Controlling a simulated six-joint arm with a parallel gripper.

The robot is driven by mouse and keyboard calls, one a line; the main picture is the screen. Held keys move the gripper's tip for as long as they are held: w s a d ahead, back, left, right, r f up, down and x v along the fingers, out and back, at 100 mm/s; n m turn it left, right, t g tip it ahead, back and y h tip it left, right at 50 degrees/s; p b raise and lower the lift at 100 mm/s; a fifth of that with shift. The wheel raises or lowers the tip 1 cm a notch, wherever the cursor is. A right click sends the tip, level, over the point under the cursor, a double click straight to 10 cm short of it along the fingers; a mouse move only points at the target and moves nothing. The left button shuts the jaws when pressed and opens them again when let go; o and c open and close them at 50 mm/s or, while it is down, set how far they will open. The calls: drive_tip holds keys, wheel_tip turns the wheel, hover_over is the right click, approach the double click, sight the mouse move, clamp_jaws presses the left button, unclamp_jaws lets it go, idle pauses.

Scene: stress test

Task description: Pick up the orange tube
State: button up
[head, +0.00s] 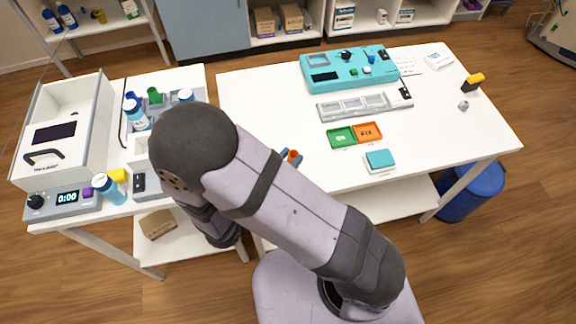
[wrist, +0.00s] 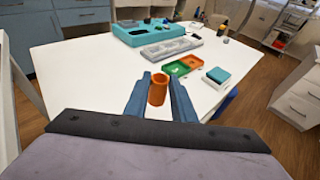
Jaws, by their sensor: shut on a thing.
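The orange tube (wrist: 157,91) is upright between the two blue fingers of my gripper (wrist: 160,98) in the wrist view, with its open top showing. My gripper is shut on it. In the head view only the top of the orange tube (head: 293,155) shows beside a blue fingertip, past my arm, which hides the rest. I cannot tell whether the tube touches the table.
Ahead on the white table (head: 260,95) are a green tray (head: 341,137), an orange tray (head: 367,132), a teal box (head: 380,159), a grey sectioned rack (head: 345,107) and a teal device (head: 325,77). A side table at left holds a white machine (head: 75,120) and bottles.

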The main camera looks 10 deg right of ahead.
drive_tip(key=shift+r, duration=2.15)
